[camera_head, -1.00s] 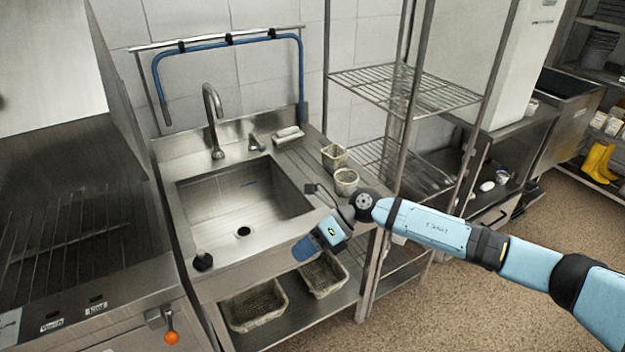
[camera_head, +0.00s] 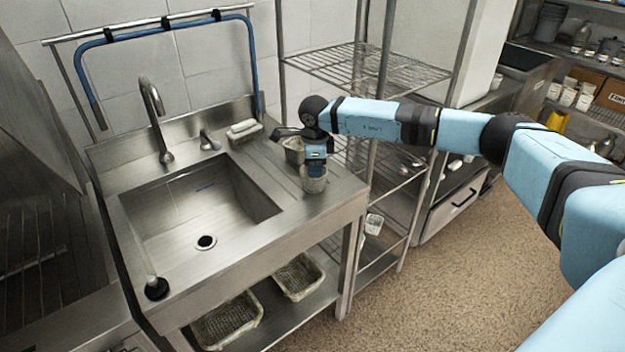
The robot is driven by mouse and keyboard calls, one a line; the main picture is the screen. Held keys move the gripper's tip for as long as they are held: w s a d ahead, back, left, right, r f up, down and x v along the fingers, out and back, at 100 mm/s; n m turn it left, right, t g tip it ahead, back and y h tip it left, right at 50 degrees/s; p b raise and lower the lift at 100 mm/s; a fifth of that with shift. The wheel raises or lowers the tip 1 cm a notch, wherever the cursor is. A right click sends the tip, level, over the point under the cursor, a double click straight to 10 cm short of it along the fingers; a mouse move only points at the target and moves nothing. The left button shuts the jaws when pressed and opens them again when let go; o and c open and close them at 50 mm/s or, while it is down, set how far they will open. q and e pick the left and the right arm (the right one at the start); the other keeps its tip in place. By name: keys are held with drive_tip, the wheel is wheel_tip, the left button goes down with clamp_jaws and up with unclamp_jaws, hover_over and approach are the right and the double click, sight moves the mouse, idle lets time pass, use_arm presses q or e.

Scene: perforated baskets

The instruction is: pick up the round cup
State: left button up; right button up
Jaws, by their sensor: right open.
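The round cup (camera_head: 314,183) is a small pale, worn cup standing on the steel counter to the right of the sink. A second pale container (camera_head: 292,150), squarer in shape, stands just behind it and is partly hidden by my wrist. My right gripper (camera_head: 315,167) points down directly over the round cup, at its rim. Its fingertips are hidden at the cup, so I cannot tell whether they touch it. The gripper is open. My left gripper is not in view.
The sink basin (camera_head: 205,215) lies left of the cup, with a faucet (camera_head: 155,120) behind it. A wire shelf rack (camera_head: 370,68) stands close on the right, behind my arm. Two perforated baskets (camera_head: 228,320) (camera_head: 299,277) sit on the lower shelf.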

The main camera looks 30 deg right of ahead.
sight(315, 191)
drive_tip(key=shift+w+d+f, duration=0.1)
drive_tip(key=shift+f, duration=3.4)
drive_tip(key=shift+r, duration=0.1)
clamp_jaws()
